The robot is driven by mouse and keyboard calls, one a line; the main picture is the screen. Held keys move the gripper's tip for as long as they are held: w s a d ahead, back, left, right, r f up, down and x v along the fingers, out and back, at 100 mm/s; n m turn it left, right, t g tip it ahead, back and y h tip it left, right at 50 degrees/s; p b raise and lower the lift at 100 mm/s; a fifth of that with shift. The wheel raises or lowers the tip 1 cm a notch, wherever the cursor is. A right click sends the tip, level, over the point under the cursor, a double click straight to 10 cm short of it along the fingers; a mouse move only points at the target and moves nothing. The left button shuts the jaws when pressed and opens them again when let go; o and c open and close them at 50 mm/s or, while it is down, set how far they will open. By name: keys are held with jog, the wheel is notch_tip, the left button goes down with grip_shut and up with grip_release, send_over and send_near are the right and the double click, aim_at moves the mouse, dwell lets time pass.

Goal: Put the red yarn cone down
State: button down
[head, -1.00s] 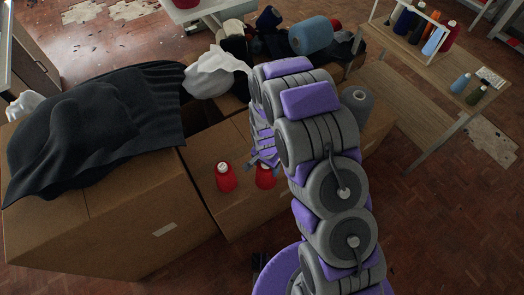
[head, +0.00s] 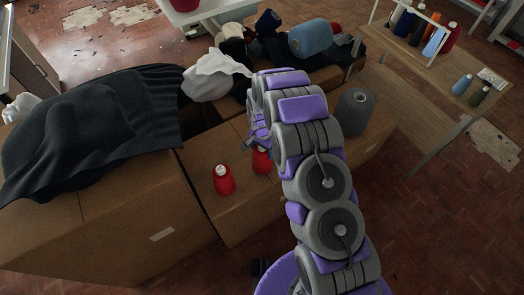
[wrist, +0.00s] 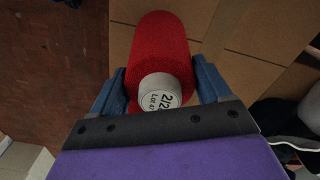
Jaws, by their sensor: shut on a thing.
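A red yarn cone (head: 262,160) is between the fingers of my gripper (head: 254,146) in the head view, partly hidden by the gripper. In the wrist view the cone (wrist: 160,48) fills the space between the two blue fingers of my gripper (wrist: 160,85), its pale labelled end towards the camera. My gripper is shut on it. Cardboard shows behind it; I cannot tell whether its far end touches the box. A second red cone (head: 223,180) stands upright on the cardboard box (head: 235,220), left of the held one.
A black cloth (head: 90,125) covers the boxes at left. White cloth (head: 215,75) and a blue cone (head: 311,39) lie behind. A grey cone (head: 355,112) stands right of my arm. A wooden table (head: 450,75) with bottles and cones is at far right. The box's near top is clear.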

jog(key=shift+f, duration=0.55)
jog(key=shift+a, duration=0.15)
grip_release()
jog(key=shift+r, duration=0.1)
